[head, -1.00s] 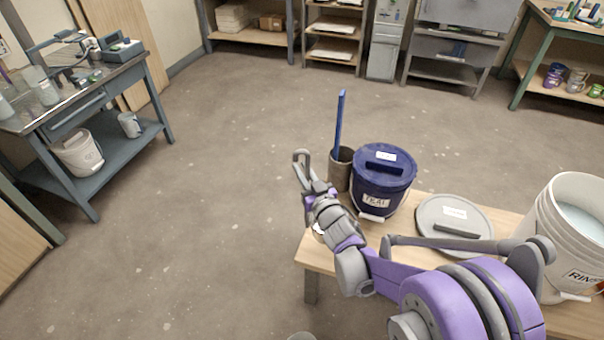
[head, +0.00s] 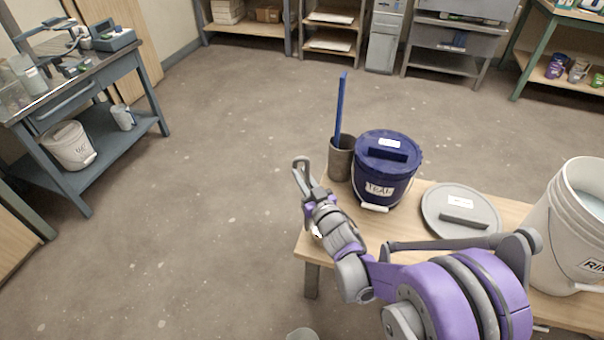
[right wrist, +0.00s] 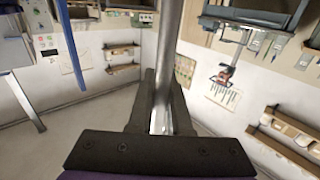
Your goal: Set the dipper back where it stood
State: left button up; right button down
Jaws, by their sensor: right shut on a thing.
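My right gripper (head: 312,197) is shut on the dipper, left of the pot near the bench's left end. The dipper's grey hooked top (head: 301,162) stands out past the fingers in the head view. In the right wrist view its metal rod (right wrist: 170,60) runs between the jaws. The dipper's lower end is mostly hidden behind my arm. The dark blue lidded bucket marked TEAL (head: 387,170) stands on the bench (head: 428,193), right of the gripper and apart from it. My left gripper is out of view.
A grey-brown pot (head: 341,160) with a blue stick (head: 341,105) stands beside the TEAL bucket. A grey lid (head: 440,205) lies on the bench. A white bucket of pale liquid (head: 570,230) stands at the right. The floor left of the bench is clear.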

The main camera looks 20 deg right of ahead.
jog(key=shift+f, duration=0.5)
dwell(0.3)
grip_release()
dwell(0.5)
dwell(0.9)
jog(key=s+d+p, duration=0.1)
jog(key=s, duration=1.4)
jog(key=shift+d, duration=0.2)
dwell(1.0)
jog(key=shift+f, duration=0.1)
dwell(0.4)
